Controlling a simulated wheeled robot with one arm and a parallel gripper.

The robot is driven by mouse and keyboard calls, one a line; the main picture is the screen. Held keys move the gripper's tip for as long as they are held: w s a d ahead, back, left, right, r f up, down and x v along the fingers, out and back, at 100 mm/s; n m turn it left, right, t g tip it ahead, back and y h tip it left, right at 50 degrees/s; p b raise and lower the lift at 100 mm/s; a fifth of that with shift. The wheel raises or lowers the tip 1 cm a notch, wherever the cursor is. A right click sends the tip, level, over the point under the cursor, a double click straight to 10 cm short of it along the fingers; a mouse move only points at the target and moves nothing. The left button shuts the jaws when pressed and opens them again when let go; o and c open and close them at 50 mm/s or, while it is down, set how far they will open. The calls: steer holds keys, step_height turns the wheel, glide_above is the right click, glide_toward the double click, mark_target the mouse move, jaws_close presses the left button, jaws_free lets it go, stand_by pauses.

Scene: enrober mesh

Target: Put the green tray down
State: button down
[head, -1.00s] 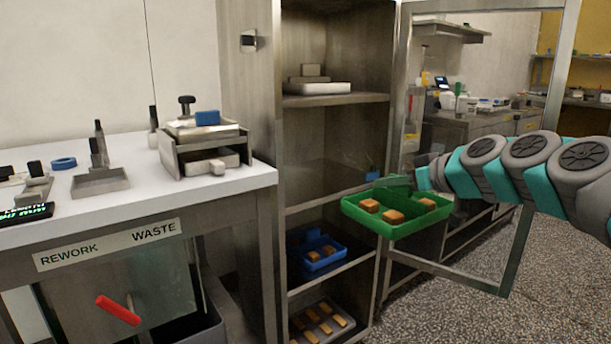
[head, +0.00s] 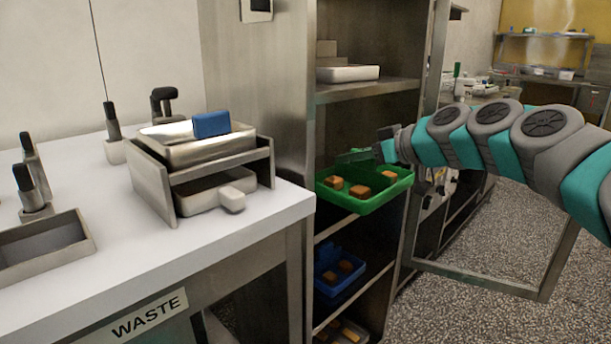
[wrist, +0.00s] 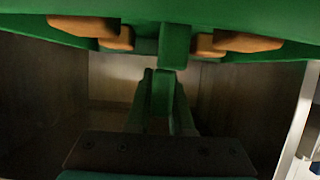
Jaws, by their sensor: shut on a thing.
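The green tray (head: 370,204) is held up in front of the open cabinet in the head view, roughly level, with several brown pieces in it. My gripper (head: 358,156) is shut on the tray at its back side, and the tips are mostly hidden. In the wrist view the tray (wrist: 230,22) fills the top of the picture, and my gripper (wrist: 165,85) is closed on its green grip. Brown pieces (wrist: 95,30) show at the tray's edge.
The cabinet has a shelf (head: 365,91) with a white tray above and a blue tray (head: 340,277) on a lower shelf. A white table (head: 110,255) with a metal rack (head: 200,165) stands at left. The open glass door frame (head: 490,283) is at right, below my arm.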

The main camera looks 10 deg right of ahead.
steer(key=shift+w+a+f+p, duration=0.5)
steer(key=shift+w+f, duration=0.3)
steer(key=shift+w, duration=1.85)
steer(key=shift+w+a+f+p, duration=0.45)
steer(key=shift+w+f, duration=0.4)
steer(key=shift+w, duration=1.75)
steer(key=shift+w+a+f+p, duration=0.5)
steer(key=shift+w+f, duration=0.3)
steer(key=shift+w, duration=1.85)
steer(key=shift+f, duration=0.1)
steer(key=c, duration=0.8)
jaws_free()
steer(key=b+v, duration=0.2)
steer(key=v, duration=1)
steer(key=shift+s+d, duration=0.1)
